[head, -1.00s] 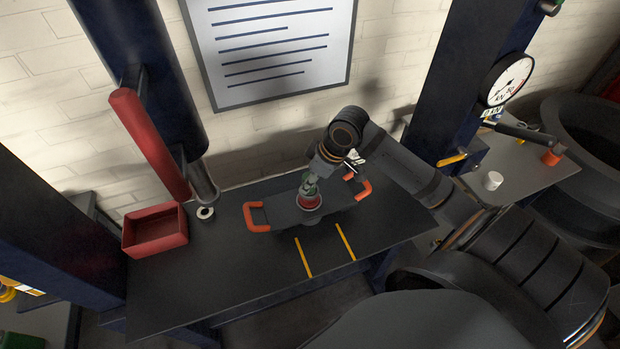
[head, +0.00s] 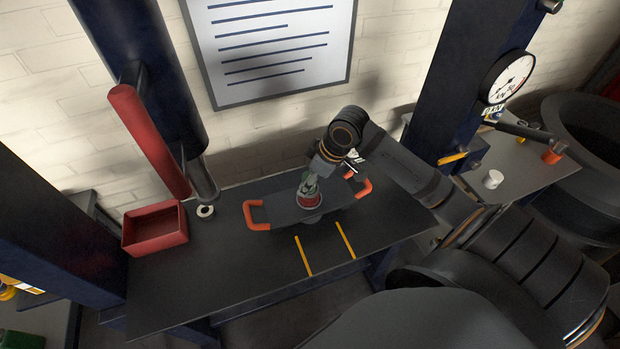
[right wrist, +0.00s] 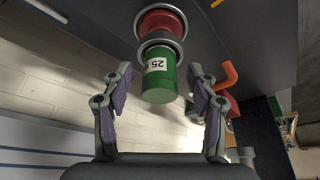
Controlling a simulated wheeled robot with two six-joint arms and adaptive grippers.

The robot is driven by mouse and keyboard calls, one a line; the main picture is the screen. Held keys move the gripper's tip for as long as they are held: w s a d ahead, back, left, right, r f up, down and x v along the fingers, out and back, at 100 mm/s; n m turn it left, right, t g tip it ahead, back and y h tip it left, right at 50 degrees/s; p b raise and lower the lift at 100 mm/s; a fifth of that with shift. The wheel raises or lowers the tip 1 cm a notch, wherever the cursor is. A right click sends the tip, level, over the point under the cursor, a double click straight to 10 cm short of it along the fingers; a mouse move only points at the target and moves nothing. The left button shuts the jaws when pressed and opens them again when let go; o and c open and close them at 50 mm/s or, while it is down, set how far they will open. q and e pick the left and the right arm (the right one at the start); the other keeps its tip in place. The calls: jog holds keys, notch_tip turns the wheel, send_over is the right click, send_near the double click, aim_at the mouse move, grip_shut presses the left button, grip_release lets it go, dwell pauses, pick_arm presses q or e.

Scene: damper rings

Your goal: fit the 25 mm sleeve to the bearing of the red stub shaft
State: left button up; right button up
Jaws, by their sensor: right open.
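The red stub shaft (head: 311,202) stands on a dark plate with orange handles (head: 257,216) on the bench; its red part also shows in the right wrist view (right wrist: 160,24). A metallic bearing ring (right wrist: 160,43) lies against the red part. The green 25 mm sleeve (right wrist: 160,82), labelled 25, is in line with the bearing and meets it; how far it is seated cannot be told. My right gripper (right wrist: 159,72) is open, one finger on either side of the sleeve, with visible gaps. In the head view it is above the shaft. My left gripper is out of view.
A red tray (head: 129,243) and the press's red bar (head: 148,142) stand left of the plate. Two yellow strips (head: 303,256) mark the bench front, which is clear. A side table at right holds a white cylinder (head: 493,179) and an orange one (head: 551,157).

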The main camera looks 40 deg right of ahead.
notch_tip(320, 180, up, 10)
dwell(0.4)
